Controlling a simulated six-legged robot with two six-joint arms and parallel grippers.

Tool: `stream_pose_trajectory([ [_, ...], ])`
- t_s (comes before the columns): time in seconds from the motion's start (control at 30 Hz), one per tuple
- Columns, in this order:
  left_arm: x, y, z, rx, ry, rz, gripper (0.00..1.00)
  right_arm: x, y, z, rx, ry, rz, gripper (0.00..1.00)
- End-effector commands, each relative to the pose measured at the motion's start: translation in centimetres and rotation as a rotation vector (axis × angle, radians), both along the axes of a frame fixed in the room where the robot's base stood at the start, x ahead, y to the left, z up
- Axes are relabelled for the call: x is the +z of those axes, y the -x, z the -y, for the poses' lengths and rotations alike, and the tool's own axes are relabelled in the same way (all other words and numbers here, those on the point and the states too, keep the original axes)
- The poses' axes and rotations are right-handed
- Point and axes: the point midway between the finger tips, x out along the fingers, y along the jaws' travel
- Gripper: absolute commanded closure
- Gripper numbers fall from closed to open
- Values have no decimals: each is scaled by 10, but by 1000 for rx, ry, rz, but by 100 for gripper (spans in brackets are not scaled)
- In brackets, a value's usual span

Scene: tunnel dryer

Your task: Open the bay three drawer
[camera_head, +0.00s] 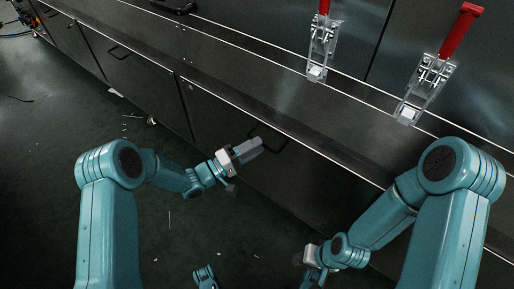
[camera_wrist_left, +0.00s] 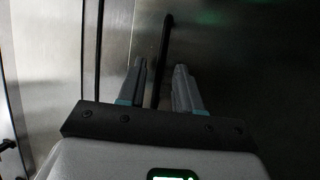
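The drawer front (camera_head: 225,118) in front of me is dark metal and sits flush under the long ledge. Its black bar handle (camera_head: 278,146) is partly hidden behind my left gripper (camera_head: 254,148). No bay number is legible. In the left wrist view, my left gripper (camera_wrist_left: 160,88) has its two grey fingers apart. The black handle bar (camera_wrist_left: 164,45) runs up between them, with a gap to each finger visible. I cannot tell how deep the fingers reach around it. My right gripper (camera_head: 309,262) hangs low in front of the cabinet, its fingers mostly hidden.
Two red-handled toggle clamps (camera_head: 323,45) and (camera_head: 437,72) stand on the ledge above. Another drawer with a black handle (camera_head: 118,51) lies to the left. The dark floor (camera_head: 60,120) has small white scraps and is otherwise clear.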

Motion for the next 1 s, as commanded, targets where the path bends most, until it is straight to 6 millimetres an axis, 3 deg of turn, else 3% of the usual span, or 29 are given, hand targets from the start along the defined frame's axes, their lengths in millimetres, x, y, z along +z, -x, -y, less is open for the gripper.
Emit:
stream_pose_trajectory([
  [0.4, 2, -6, 11, 0, 1, -1, 66, -2, -2, 1, -2, 1, 5, 57],
  [0.5, 2, -6, 11, 0, 1, -1, 98, -2, -2, 1, -2, 1, 5, 57],
  [0.53, 2, -6, 11, 0, 1, -1, 100, -2, -2, 1, -2, 1, 5, 57],
  [1.0, 2, -6, 10, 0, 0, 0, 100, -2, -1, 1, -2, 1, 5, 57],
])
